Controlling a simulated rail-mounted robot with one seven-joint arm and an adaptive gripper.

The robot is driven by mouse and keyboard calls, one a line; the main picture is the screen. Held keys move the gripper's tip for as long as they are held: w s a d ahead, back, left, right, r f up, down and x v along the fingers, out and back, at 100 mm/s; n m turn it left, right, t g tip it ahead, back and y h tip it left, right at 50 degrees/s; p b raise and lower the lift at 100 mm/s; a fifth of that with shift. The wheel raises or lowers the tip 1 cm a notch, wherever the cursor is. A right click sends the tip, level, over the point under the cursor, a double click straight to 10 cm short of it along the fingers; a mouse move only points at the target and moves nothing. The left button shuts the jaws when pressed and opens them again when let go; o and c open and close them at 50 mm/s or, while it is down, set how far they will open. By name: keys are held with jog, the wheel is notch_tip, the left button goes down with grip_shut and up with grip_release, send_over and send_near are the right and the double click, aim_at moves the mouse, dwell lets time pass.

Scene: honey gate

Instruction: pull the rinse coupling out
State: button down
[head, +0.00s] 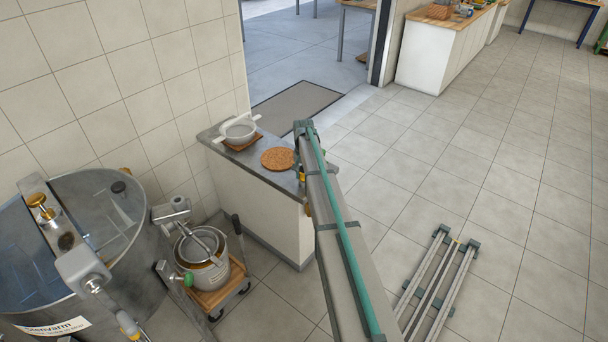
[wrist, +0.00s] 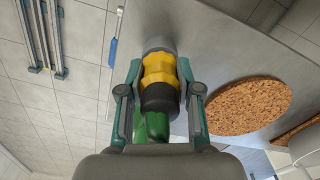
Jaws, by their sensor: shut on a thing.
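The rinse coupling (wrist: 158,68) shows in the wrist view as a yellow ribbed body with a black collar. A green hose (wrist: 152,126) runs from its black end back toward my gripper's palm. A grey round part (wrist: 158,45) sits at its far end, against the grey counter surface; I cannot tell whether the two are still joined. My gripper (wrist: 160,78) is shut on the coupling, with one teal finger on each side. In the head view my arm hides most of the gripper and coupling at the counter's right edge.
A cork mat (head: 278,159) and a white strainer (head: 240,130) lie on the grey counter (head: 217,139). A steel tank (head: 120,250) and a pail (head: 206,262) on a wheeled dolly stand at left. The tiled floor (head: 450,190) at right is mostly clear.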

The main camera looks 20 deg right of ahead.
jog(key=shift+r, duration=0.55)
jog(key=shift+r+p, duration=2.15)
jog(key=shift+r, duration=2.45)
